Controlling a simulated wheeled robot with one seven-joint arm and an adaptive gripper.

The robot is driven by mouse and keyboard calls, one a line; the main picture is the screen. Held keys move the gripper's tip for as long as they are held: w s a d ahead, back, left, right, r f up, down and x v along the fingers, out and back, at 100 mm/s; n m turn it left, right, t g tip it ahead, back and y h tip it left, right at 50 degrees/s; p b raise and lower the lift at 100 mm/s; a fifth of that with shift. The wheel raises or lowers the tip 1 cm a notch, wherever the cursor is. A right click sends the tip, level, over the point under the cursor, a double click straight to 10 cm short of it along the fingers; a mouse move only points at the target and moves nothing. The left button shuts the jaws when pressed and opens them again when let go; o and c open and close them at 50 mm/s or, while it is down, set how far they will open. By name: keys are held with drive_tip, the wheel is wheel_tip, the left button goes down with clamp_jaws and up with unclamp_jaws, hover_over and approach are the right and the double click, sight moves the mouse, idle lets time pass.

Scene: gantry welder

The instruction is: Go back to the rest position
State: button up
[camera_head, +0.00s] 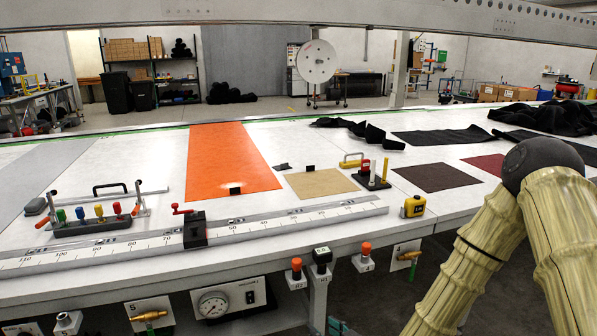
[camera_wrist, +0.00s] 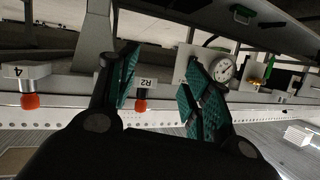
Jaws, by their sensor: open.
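My gripper (camera_wrist: 160,78) shows only in the wrist view, with its two dark fingers and teal ribbed pads spread apart. Nothing is held between them. The wrist picture looks upside down. A red-capped button with the label R2 (camera_wrist: 146,82) shows between the fingers, apparently beyond them; the distance is hard to tell. In the head view, my pale segmented arm fills the lower right, bent at a dark joint, and its gripper end is out of the picture.
A long white table (camera_head: 350,222) carries an orange sheet (camera_head: 222,160), a ruler rail (camera_head: 285,222), a yellow tape measure (camera_head: 413,207) and dark cloth pieces.

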drive_tip(key=s+d+f+m+g+h, duration=0.1)
drive_tip(key=s+d+f+g+h, duration=0.15)
drive_tip(key=s+f, duration=0.6)
drive_tip(key=s+d+f+m+g+h, duration=0.2)
drive_tip(key=s+d+f+g, duration=0.2)
drive_tip(key=s+f, duration=0.45)
drive_tip(key=s+d+f+m+g+h, duration=0.1)
drive_tip(key=s+d, duration=0.3)
drive_tip(key=s, duration=0.5)
drive_tip(key=s+d+f+m+g+h+p, duration=0.1)
drive_tip(key=s+d+f+g+h, duration=0.1)
drive_tip(key=s, duration=0.7)
drive_tip(key=d+f+g, duration=0.1)
drive_tip(key=d+g, duration=0.1)
drive_tip(key=shift+s+d+m, duration=0.3)
drive_tip(key=shift+s+d, duration=0.05)
drive_tip(key=shift+s, duration=0.05)
drive_tip(key=shift+w+r+g, duration=0.1)
drive_tip(key=shift+g, duration=0.15)
